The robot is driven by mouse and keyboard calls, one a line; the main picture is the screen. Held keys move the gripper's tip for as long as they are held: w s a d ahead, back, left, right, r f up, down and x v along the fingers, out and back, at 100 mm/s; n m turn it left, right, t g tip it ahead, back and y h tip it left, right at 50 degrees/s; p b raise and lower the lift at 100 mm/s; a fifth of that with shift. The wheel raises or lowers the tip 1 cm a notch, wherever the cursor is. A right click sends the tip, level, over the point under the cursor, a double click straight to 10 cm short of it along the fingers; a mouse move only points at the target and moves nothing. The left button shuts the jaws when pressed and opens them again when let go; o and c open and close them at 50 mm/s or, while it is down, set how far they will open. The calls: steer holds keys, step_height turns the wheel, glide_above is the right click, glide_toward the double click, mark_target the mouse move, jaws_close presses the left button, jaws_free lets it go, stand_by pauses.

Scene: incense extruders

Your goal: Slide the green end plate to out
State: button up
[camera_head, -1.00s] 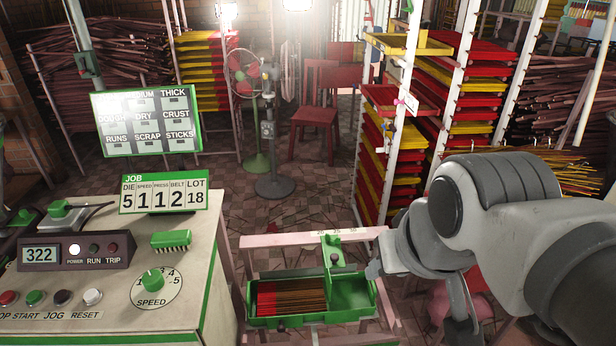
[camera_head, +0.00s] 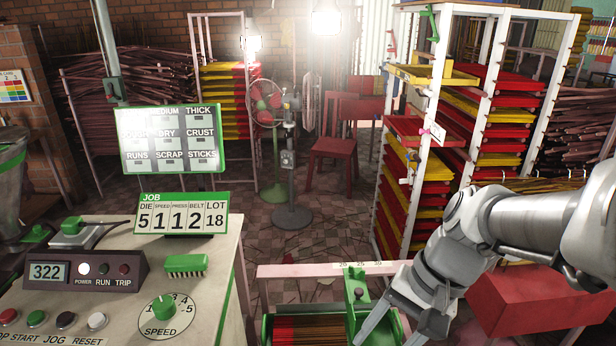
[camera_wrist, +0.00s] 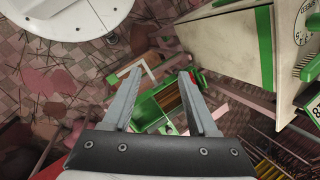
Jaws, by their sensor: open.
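The green end plate (camera_head: 356,297), with a dark knob on top, stands upright across the green stick tray (camera_head: 266,331) at the bottom of the head view. Brown incense sticks (camera_head: 312,329) lie left of it. A pale rail (camera_head: 300,270) behind it carries marks 20, 25 and 30; the plate is near the middle marks. My gripper (camera_head: 393,328) is open and empty, just right of the plate, pointing down. I cannot tell whether a finger touches it. In the wrist view my open fingers (camera_wrist: 160,80) spread above the green tray, whose sticks show between them.
The control console (camera_head: 120,270) with a green brush (camera_head: 186,264) stands left of the tray. A red box (camera_head: 535,300) is below my arm at right. Tall racks of red and yellow trays (camera_head: 420,180) stand behind. Tiled floor is open beyond the rail.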

step_height(320, 180, down, 6)
steer(key=w+m+y+b, duration=0.3)
steer(key=m+y, duration=0.1)
steer(key=m, duration=0.1)
steer(key=m+t+y+b, duration=0.4)
steer(key=m+t+b, duration=0.2)
steer(key=m+t, duration=0.85)
glide_toward(359, 291)
steer(key=shift+m+g, duration=0.65)
steer(key=x, duration=0.3)
steer(key=b+x, duration=0.1)
steer(key=x, duration=0.6)
steer(key=shift+w+d+r+b, duration=0.2)
steer(key=shift+r+b, duration=0.1)
steer(key=shift+b, duration=0.1)
steer(key=shift+c, duration=0.3)
jaws_close()
